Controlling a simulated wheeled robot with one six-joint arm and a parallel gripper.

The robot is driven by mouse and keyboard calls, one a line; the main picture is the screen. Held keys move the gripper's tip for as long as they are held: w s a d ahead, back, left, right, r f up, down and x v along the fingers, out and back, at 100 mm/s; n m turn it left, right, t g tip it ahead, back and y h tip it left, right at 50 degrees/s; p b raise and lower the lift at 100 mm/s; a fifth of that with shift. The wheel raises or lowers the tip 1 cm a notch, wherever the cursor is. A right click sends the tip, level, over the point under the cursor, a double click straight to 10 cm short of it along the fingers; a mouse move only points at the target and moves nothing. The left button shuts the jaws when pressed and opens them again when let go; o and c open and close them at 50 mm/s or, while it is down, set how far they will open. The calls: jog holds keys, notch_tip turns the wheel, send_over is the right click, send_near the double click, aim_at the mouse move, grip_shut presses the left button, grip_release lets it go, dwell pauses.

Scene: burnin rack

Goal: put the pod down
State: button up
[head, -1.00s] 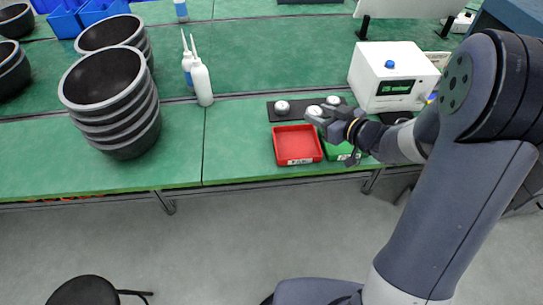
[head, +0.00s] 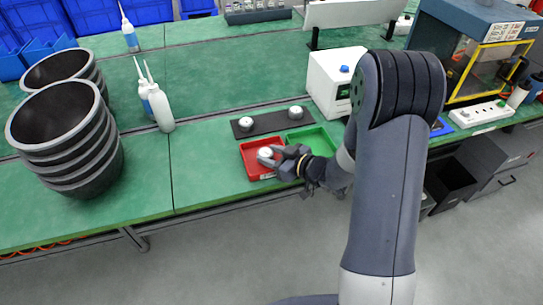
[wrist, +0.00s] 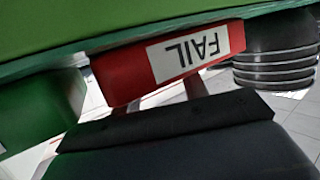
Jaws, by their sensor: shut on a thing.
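My gripper (head: 268,156) is shut on a round pod (head: 265,152) with a white top. In the head view it is over the red tray (head: 249,163); whether the pod touches the tray floor I cannot tell. The red tray's front wall carries a FAIL label, which shows upside down in the wrist view (wrist: 182,58). The green tray (head: 328,141) is just right of the red one, partly behind my gripper. In the wrist view the held pod is hidden.
Two other pods (head: 245,123) (head: 295,111) sit on a black strip (head: 270,122) behind the trays. White bottles (head: 160,108) and stacked dark bowls (head: 70,140) stand left. Bare green table (head: 205,165) lies left of the red tray.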

jog(key=shift+f, duration=0.2)
jog(key=o, duration=1)
jog(key=shift+r, duration=0.2)
jog(key=v, duration=1.2)
jog(key=shift+a, duration=0.1)
